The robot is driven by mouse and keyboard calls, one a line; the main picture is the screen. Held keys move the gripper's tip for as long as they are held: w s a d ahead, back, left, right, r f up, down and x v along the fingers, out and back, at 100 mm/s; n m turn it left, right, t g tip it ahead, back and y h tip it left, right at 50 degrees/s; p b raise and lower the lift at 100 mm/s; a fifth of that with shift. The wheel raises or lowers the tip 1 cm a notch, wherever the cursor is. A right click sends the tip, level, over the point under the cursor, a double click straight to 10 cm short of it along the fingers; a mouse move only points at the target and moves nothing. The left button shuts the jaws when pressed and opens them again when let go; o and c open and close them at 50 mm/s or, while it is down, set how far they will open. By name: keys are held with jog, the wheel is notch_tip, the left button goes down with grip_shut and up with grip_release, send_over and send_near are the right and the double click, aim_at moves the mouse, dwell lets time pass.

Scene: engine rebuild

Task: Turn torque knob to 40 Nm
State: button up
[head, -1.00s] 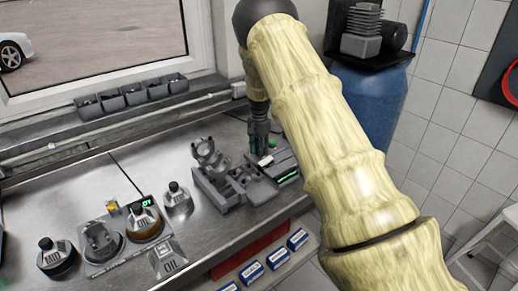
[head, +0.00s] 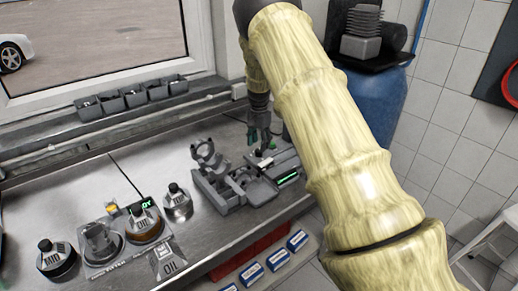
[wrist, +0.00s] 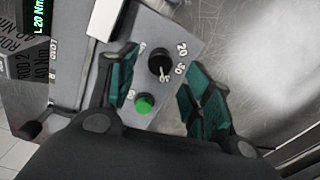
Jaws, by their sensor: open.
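The torque knob (wrist: 160,66) is a round black dial on a grey panel in the wrist view. Labels 20 and 30 are readable beside it; its white mark points downward in the picture, toward a label I cannot read clearly. A green button (wrist: 144,104) sits below it. A display (wrist: 38,18) at the top left reads about L20 Nm. My gripper (head: 259,137) is open, its teal fingers on either side of the knob in the wrist view, holding nothing. In the head view it hangs just above the torque station (head: 272,168).
A grey parts fixture (head: 215,185) stands left of the station. Several oil containers, including one on a round amber base (head: 145,228), stand at the bench's left. Bins (head: 130,98) line the sill. A blue drum (head: 385,100) is behind my arm.

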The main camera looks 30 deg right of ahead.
aim_at(259, 150)
notch_tip(259, 150, up, 8)
dwell(0.4)
dwell(0.5)
